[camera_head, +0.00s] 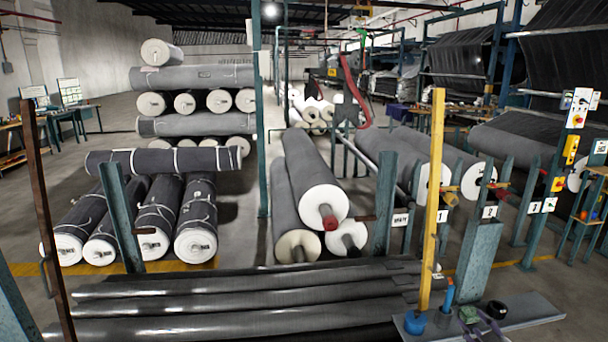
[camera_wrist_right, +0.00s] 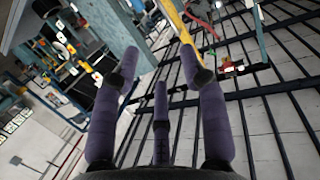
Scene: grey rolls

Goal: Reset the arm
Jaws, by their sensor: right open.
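My right gripper (camera_wrist_right: 160,62) shows large in the right wrist view. Its purple fingers with dark joints stand well apart, open, with nothing between them. Behind them are dark ceiling beams and a yellow post, far from the fingers. In the head view, small purple finger-like parts (camera_head: 489,322) show at the bottom right, by the grey ledge; they look like my right gripper, but most of it is cut off or hidden. My left gripper is in neither view.
Dark grey rolls (camera_head: 250,300) lie across the front. A yellow post (camera_head: 433,190) stands at the ledge (camera_head: 535,308), which holds a blue container (camera_head: 415,323) and a black ring (camera_head: 497,309).

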